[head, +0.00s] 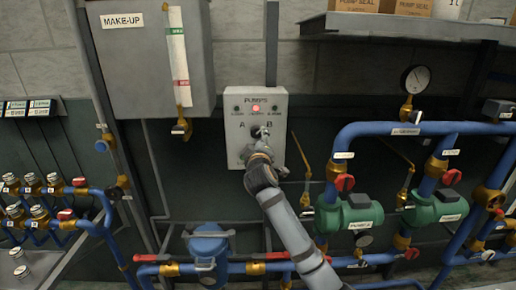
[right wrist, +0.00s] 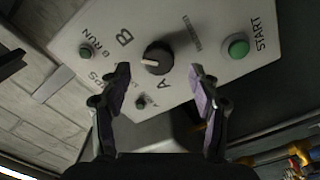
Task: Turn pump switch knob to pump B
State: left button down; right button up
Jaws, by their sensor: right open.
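The black pump switch knob (right wrist: 158,58) sits on the grey pump control box (head: 240,102), between the letters A and B. Its pale pointer mark faces the box's top edge, roughly between the two letters. In the head view, my right gripper (head: 259,142) is in front of the box and hides part of the knob. In the right wrist view, my right gripper (right wrist: 160,82) is open and empty. Its two fingers are spread to either side of the knob's line, apart from it. My left gripper is not in view.
A red lamp (head: 256,108) glows on the box. A green START button (right wrist: 238,47) is below the knob on the panel. The make-up tank (head: 145,65) hangs to the left. Blue pipes (head: 380,130) and green pumps (head: 348,213) stand to the right.

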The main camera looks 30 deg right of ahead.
jog(key=v, duration=0.8)
